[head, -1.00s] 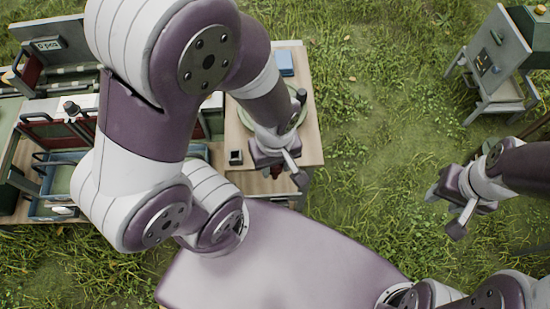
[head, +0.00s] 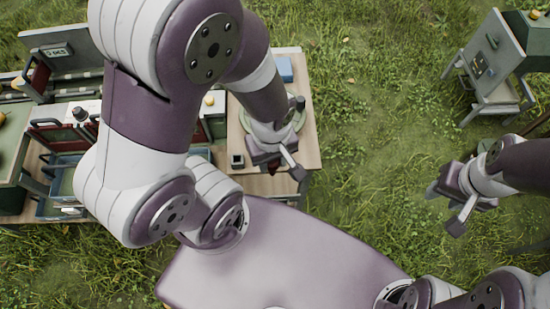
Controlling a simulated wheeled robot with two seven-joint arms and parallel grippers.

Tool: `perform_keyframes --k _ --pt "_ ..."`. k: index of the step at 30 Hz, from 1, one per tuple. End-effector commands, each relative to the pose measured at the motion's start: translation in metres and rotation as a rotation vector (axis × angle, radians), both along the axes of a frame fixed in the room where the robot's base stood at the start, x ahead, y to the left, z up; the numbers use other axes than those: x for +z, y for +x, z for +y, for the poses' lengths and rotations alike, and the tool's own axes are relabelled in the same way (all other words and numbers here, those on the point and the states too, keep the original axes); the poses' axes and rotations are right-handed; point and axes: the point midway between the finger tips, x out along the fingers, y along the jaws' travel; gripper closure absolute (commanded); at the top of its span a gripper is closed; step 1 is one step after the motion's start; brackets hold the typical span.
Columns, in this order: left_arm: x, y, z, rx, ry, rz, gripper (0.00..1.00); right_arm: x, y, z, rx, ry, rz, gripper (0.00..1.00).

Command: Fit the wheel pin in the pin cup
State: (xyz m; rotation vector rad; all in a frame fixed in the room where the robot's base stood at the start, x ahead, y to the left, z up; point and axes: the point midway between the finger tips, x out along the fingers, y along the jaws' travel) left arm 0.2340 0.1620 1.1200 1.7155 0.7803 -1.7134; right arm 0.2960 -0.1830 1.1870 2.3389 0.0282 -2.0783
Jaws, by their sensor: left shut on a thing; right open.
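My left gripper (head: 270,158) is low over the front right of the wooden table (head: 309,140). It is shut, but its grip is hidden from above, so I cannot make out the wheel pin in it. A small dark square cup (head: 237,160), which looks like the pin cup, sits on the table just left of this gripper. A green round wheel (head: 298,121) lies behind the gripper, partly covered by my arm. A dark upright knob (head: 300,103) stands at its right edge. My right gripper (head: 436,190) is open and empty above the grass at the right.
A blue block (head: 284,69) lies at the table's back. A grey stand (head: 488,75) is at the upper right. Green and grey crates (head: 62,205) and panels (head: 62,65) fill the left. My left arm hides much of the table. Grass between table and stand is clear.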

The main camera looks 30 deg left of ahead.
Motion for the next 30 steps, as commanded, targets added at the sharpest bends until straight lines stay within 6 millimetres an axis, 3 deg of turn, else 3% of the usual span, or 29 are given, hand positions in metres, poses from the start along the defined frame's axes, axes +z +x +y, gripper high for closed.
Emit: perform_keyframes --k 2,6,10,13,18,23,30 --pt "-0.008 -0.006 0.018 0.099 0.001 0.007 0.95 0.001 0.0 0.0 0.0 0.0 0.0 0.57" --pt "-0.034 0.001 0.063 0.294 0.0 0.008 0.95 0.002 0.0 0.0 0.0 0.0 0.0 0.57" --pt "-0.062 0.01 0.107 0.306 0.0 0.006 0.95 0.003 0.0 0.0 0.0 0.0 0.0 0.57" --pt "-0.078 0.022 0.132 0.212 0.001 0.003 0.95 0.004 0.0 0.0 0.0 0.0 0.0 0.57" --pt "-0.08 0.044 0.144 0.008 0.002 0.002 0.95 0.003 0.0 0.0 0.0 0.0 0.0 0.57" --pt "-0.086 0.044 0.143 -0.046 0.002 0.002 0.95 -0.002 0.0 0.0 0.0 0.0 0.0 0.57" --pt "-0.109 0.044 0.143 -0.044 0.003 0.002 0.95 -0.027 0.0 0.0 0.0 0.0 0.0 0.57"
